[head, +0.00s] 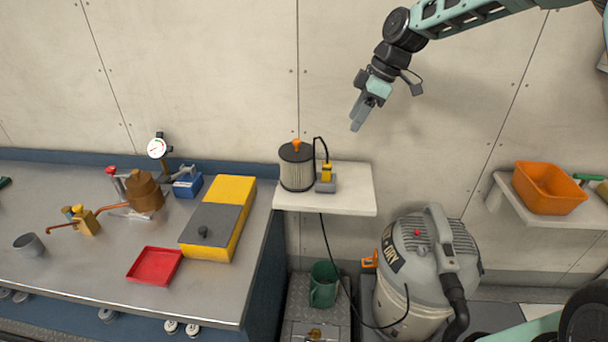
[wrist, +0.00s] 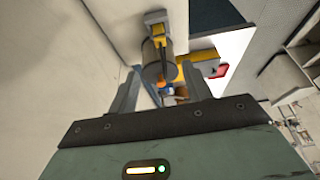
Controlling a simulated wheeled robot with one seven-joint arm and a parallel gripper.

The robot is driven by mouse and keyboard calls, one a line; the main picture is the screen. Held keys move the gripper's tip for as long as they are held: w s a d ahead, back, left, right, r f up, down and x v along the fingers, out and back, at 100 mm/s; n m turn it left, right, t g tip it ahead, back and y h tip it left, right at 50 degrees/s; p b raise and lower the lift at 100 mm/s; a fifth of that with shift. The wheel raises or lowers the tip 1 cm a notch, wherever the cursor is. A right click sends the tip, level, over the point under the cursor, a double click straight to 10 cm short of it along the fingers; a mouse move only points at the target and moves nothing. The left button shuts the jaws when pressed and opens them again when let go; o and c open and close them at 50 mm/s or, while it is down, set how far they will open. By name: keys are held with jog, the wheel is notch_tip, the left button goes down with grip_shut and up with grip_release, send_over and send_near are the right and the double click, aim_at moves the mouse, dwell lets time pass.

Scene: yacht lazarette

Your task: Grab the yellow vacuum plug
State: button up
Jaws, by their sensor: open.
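The yellow vacuum plug (head: 327,171) stands upright in a grey socket block (head: 325,185) on a small white wall shelf (head: 350,195). A black cable rises from its top and loops down behind. In the wrist view the plug (wrist: 158,33) and socket block (wrist: 155,16) show at the top, beyond the fingertips. My gripper (head: 357,118) is up and to the right of the plug, well apart from it, tilted down and left. In the wrist view its two fingers (wrist: 160,85) are spread, with nothing held between them.
A grey filter canister (head: 297,168) with an orange knob stands close left of the plug. A yellow box with a grey lid (head: 218,218) is on the workbench (head: 90,265). A wet/dry vacuum (head: 425,265) stands below right.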

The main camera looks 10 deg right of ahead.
aim_at(328, 163)
jog(key=p+x, duration=0.4)
jog(key=x, duration=0.7)
jog(key=shift+f, duration=0.2)
jog(key=p+x, duration=0.3)
jog(key=x, duration=0.1)
jog(key=shift+a, duration=0.25)
jog(key=shift+w+a+f, duration=0.1)
jog(key=shift+w+f, duration=0.05)
jog(key=shift+f, duration=0.5)
grip_shut()
